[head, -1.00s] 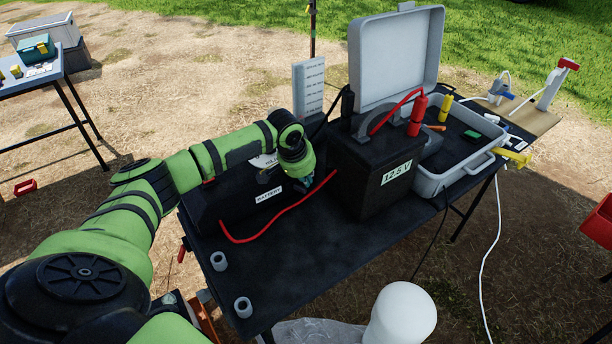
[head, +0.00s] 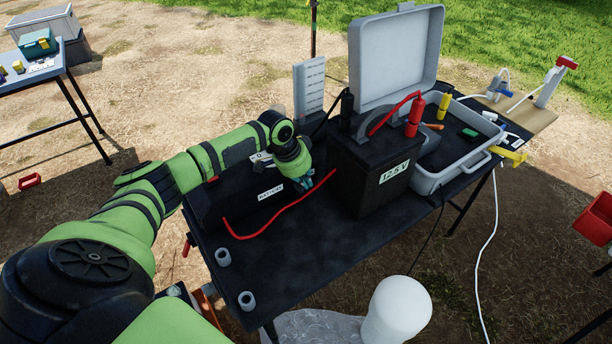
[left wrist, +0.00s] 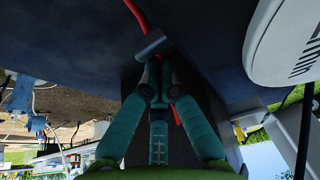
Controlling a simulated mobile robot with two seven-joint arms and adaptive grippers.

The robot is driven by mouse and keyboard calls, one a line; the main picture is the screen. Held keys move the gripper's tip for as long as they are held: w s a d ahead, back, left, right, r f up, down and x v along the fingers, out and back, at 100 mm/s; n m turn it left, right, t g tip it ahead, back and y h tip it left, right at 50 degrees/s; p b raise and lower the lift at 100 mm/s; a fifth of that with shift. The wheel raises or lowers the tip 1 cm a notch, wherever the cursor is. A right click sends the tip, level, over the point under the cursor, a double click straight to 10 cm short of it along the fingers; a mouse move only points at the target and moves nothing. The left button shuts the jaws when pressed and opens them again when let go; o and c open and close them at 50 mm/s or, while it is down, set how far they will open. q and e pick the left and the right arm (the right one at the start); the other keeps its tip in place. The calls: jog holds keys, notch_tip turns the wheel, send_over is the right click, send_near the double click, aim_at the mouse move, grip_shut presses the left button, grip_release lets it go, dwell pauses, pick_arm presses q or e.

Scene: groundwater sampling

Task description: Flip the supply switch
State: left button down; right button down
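A black box (head: 226,203) with a "BATTERY" label (head: 270,191) stands on the left of the dark table. A second white label (head: 262,156) on it is mostly hidden by my left arm. My left gripper (head: 311,185) points down at the box's right end. In the left wrist view, its teal fingers (left wrist: 158,72) draw together, tips close to each other. A small grey block (left wrist: 150,44) on a dark surface lies right at the tips; it may be the supply switch, and I cannot tell whether they touch. The switch is not clear in the head view. My right gripper is not in view.
A black battery box (head: 378,175) reading 12.5 V stands right of my gripper, with red and black leads. A red cable (head: 275,222) lies across the table front. Two grey rings (head: 246,300) sit at the front left edge.

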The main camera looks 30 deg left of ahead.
pick_arm(q)
jog(key=shift+s+m+h, duration=0.3)
jog(key=shift+m, duration=0.7)
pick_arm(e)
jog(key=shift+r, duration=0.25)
pick_arm(q)
jog(key=shift+s+d+r+p, duration=0.1)
jog(key=shift+s+d+p, duration=0.3)
jog(key=shift+p, duration=0.6)
jog(key=shift+s+d, duration=0.15)
jog(key=shift+s, duration=0.1)
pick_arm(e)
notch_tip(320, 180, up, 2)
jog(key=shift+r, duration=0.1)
